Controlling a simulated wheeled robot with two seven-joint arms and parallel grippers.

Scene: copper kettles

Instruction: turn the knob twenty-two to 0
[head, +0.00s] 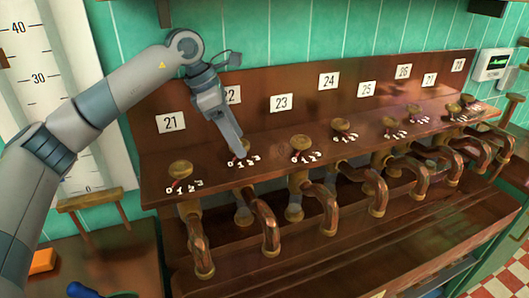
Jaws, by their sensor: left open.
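Knob twenty-two (246,147) is a small brass knob on the sloped wooden panel (215,190), below the label 22 (233,95), which my gripper partly covers. The scale 0 1 2 3 (246,163) is printed at its foot. My left gripper (238,146) points down with its fingertips at the knob. It is open, and the fingers hide part of the knob. I cannot tell whether they touch it or which number the knob points at. My right gripper is not in view.
Knob 21 (180,168) stands to the left and knob 23 (300,142) to the right, with several more knobs beyond. Curved copper spouts (265,230) hang below the panel. An orange block (42,262) lies on the wooden table (110,262) at lower left.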

